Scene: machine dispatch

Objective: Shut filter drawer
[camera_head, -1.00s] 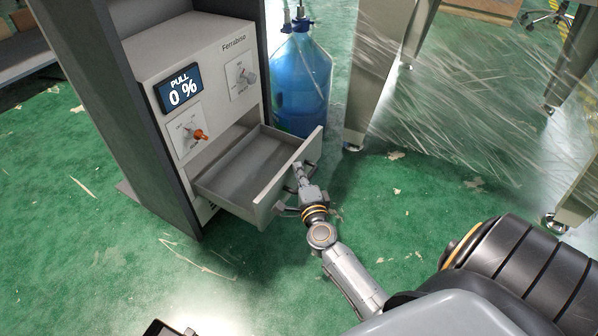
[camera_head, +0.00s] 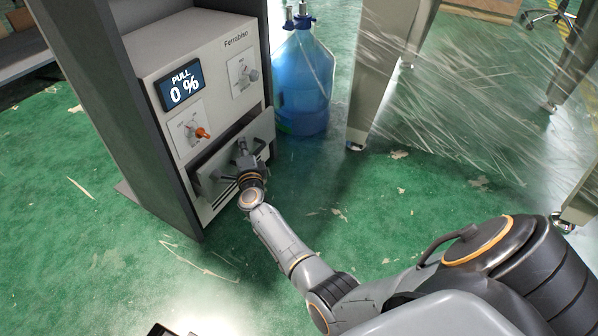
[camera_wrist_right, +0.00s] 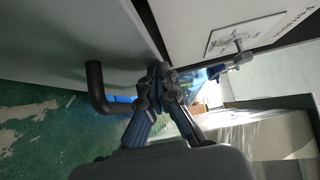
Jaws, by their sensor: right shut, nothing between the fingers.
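The filter drawer (camera_head: 215,168) is low in the grey Ferrabiso machine (camera_head: 160,62). Its front is close to the machine face, with a dark gap along its top edge, and its inside is hidden. In the right wrist view the drawer front (camera_wrist_right: 60,35) is a grey panel with a black bar handle (camera_wrist_right: 97,88). My right gripper (camera_head: 242,147) is shut and empty, with its fingertips at the drawer front. It also shows in the right wrist view (camera_wrist_right: 162,74), beside the handle and not around it. Whether it touches the panel is hard to tell. My left gripper is not in view.
Above the drawer are a screen (camera_head: 181,84) reading "PULL 0 %", an orange-tipped knob (camera_head: 201,133) and a grey knob (camera_head: 250,74). A blue water bottle (camera_head: 303,85) stands right of the machine, near a metal leg (camera_head: 378,75). Green floor in front is clear.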

